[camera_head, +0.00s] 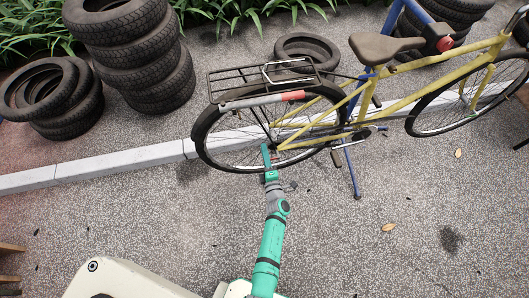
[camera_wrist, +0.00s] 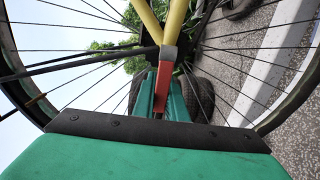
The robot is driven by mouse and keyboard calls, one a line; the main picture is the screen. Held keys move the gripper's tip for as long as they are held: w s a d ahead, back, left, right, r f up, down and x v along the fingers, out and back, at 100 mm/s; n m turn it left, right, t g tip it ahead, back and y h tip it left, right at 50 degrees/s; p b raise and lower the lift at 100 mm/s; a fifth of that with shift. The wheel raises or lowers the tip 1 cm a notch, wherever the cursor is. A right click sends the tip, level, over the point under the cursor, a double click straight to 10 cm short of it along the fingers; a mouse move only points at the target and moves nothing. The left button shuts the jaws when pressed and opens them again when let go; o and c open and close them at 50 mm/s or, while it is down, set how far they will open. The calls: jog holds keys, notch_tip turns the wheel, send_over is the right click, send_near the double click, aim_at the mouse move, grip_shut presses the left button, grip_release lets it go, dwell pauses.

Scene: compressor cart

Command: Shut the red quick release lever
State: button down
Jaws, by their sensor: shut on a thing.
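The red quick release lever (camera_wrist: 164,82) shows in the wrist view. It runs from a grey metal piece (camera_wrist: 168,52) at the rear wheel's hub down between my green fingers. My gripper (camera_wrist: 162,98) is shut on the lever, and the fingers hide its lower part. In the head view my gripper (camera_head: 266,153) reaches up to the hub area of the rear wheel (camera_head: 205,150) on the yellow bicycle (camera_head: 398,99). The lever is too small to make out clearly there.
Spokes surround my fingers in the wrist view. A blue stand (camera_head: 352,172) props the bicycle. Above the wheel is a black rack (camera_head: 232,75). Tyre stacks (camera_head: 140,60) stand behind at left, and a pale kerb (camera_head: 110,165) crosses the ground. Foreground paving is mostly clear.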

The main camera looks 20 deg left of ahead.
jog(key=shift+d, duration=0.1)
jog(key=c, duration=1.8)
grip_release()
jog(key=v, duration=1)
jog(key=shift+s+d, duration=0.15)
jog(key=shift+s, duration=0.15)
jog(key=s+d+r+m+h, duration=0.3)
jog(key=s+d+r+m, duration=0.1)
jog(key=s+r+m, duration=0.4)
jog(key=s+d+r+m+h, duration=0.3)
jog(key=s+d+r+m, duration=0.2)
jog(key=s+r+m, duration=0.3)
jog(key=s+d+r+m+h, duration=0.3)
jog(key=s+d+r+m, duration=0.2)
jog(key=s, duration=0.9)
notch_tip(320, 180, up, 3)
jog(key=m, duration=0.3)
jog(key=shift+m+h, duration=0.3)
jog(key=shift+h, duration=0.1)
